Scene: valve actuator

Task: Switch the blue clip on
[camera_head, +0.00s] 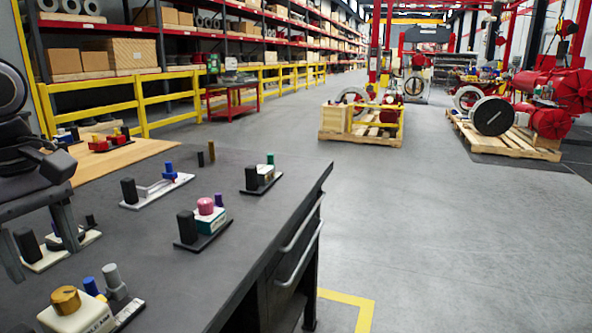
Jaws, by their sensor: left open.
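A second blue part (91,287), a small upright cylinder, stands near the front beside a grey knob and a gold-capped white block. I cannot tell which of these is the blue clip. My left gripper (43,259) is at the left edge, open, its fingers pointing down. A white-based unit with black posts (40,262) shows around and behind the fingers, partly hidden by them. My right gripper is not in view.
A pink-knobbed unit (206,207) and a green-knobbed unit (269,163) stand toward the bench's right edge. A wooden board (125,155) with red parts lies at the back left. Dark grey bench top is bare between units. Drawers with handles face the open floor.

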